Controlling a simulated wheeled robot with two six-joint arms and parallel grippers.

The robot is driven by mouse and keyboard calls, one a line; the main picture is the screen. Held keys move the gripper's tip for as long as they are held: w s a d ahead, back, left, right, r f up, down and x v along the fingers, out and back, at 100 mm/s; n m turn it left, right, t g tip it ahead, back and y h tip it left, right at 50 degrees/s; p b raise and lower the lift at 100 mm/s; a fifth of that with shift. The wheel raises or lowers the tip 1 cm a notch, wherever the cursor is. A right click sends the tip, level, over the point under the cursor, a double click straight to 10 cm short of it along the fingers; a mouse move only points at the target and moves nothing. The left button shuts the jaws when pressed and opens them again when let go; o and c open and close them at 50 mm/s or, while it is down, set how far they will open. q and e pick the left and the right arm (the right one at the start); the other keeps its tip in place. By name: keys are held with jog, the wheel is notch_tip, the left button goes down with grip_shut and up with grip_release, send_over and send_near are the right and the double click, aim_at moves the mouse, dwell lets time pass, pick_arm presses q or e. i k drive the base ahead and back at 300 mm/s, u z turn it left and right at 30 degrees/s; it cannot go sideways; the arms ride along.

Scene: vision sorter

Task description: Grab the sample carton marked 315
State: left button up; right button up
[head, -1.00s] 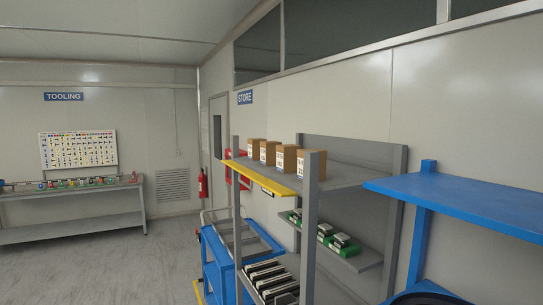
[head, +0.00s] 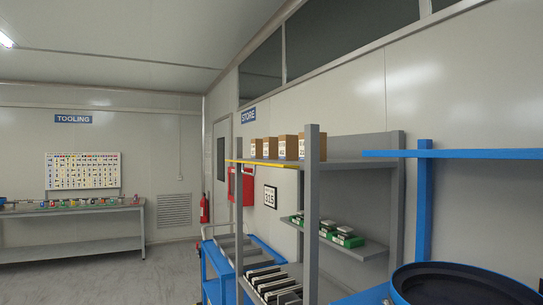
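Several brown cartons stand in a row on the top shelf of a grey rack; one is the nearest carton (head: 319,147), partly behind a grey post. Farther along are another carton (head: 288,147), a third (head: 270,147) and the farthest carton (head: 256,148). They carry white labels, too small to read, so I cannot tell which is marked 315. Neither of my grippers is in view.
The grey rack (head: 312,215) holds green-and-black items (head: 330,231) and dark items in a lower tray (head: 268,281). A blue cart (head: 214,262) stands behind it. A blue shelf (head: 460,154) and black round bowl (head: 465,285) are at right. Floor (head: 95,278) at left is clear.

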aim_at(270, 144)
jog(key=k, duration=1.1)
jog(key=u, duration=0.9)
jog(key=i, duration=1.35)
jog(key=u, duration=0.85)
jog(key=i, duration=2.05)
jog(key=z, duration=0.4)
jog(key=i, duration=1)
jog(key=z, duration=1.7)
jog(key=i, duration=0.8)
jog(key=z, duration=0.75)
